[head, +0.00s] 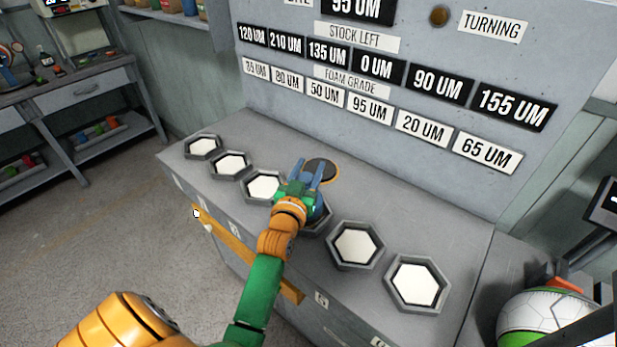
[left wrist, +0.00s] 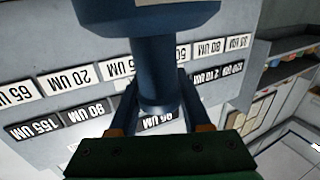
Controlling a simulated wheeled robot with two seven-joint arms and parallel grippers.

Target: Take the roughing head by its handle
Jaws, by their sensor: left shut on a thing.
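The roughing head is a blue piece with a wide body and a narrower round handle (left wrist: 157,72), seen close up in the left wrist view. My left gripper (head: 307,174) has its blue fingers on either side of this handle and is shut on it. In the head view the blue body (head: 318,208) shows partly beside the gripper, over the fourth hexagonal holder (head: 318,229) in the row. The gripper and arm hide most of it, so I cannot tell whether it rests in the holder or is just above it. My right gripper is not in view.
Other hexagonal holders with white faces, such as this one (head: 355,244), line the grey bench (head: 395,225). A dark round disc (head: 322,170) lies behind the gripper. A panel of UM labels (head: 375,67) rises behind. A white and green ball (head: 540,320) sits at lower right.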

